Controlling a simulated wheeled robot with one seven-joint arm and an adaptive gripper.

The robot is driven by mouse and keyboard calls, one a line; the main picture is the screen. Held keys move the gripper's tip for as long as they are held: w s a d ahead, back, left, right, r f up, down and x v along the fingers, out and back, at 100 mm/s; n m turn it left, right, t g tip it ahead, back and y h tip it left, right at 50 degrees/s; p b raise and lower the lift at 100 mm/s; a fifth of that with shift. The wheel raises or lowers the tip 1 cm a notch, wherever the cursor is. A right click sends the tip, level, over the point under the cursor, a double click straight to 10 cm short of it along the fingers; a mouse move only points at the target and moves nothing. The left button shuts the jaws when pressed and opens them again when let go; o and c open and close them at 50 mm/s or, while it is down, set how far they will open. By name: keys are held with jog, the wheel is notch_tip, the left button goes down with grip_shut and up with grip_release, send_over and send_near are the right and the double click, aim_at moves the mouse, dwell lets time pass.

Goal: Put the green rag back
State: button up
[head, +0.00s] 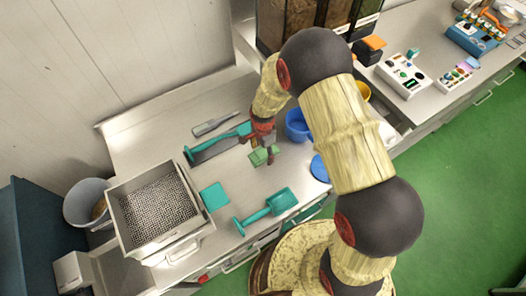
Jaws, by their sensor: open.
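A small, crumpled-looking green thing, which looks like the green rag (258,157), is on the metal counter (150,115) in the head view. My gripper (266,150) is right above it, pointing down, with its jaws open. The fingers partly cover the rag, and I cannot tell whether they touch it. A flat teal square (215,196) lies to the left of the rag, beside the metal box.
A teal scoop (282,201) lies in front. A teal-handled scraper (215,143) and a grey tool (214,123) lie behind left. A blue cup (297,124) and blue disc (320,167) are at right. A perforated metal box (122,215) stands left.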

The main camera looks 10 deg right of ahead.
notch_tip(320, 180, up, 13)
notch_tip(320, 180, up, 8)
jog(key=n+t, duration=0.1)
jog(key=n, duration=0.1)
send_over(263, 153)
jog(key=d, duration=0.2)
jog(key=s+d+r+n+t, duration=0.1)
jog(key=s+d+r+n, duration=0.15)
jog(key=r, duration=0.35)
jog(key=s+d+r+n+t, duration=0.1)
jog(key=s+r, duration=0.2)
jog(key=r, duration=0.2)
jog(key=s+d+r+n+t, duration=0.1)
jog(key=s+d+r+n, duration=0.1)
jog(key=s+r+n, duration=0.2)
jog(key=s+d+r+n+t, duration=0.1)
jog(key=s+d+r+n, duration=0.2)
jog(key=s+r, duration=0.4)
jog(key=s+n, duration=0.1)
jog(key=s, duration=0.3)
jog(key=shift+s+d+r+t+p, duration=0.15)
jog(key=shift+s+r+t+p, duration=0.15)
jog(key=shift+s+r+p, duration=0.05)
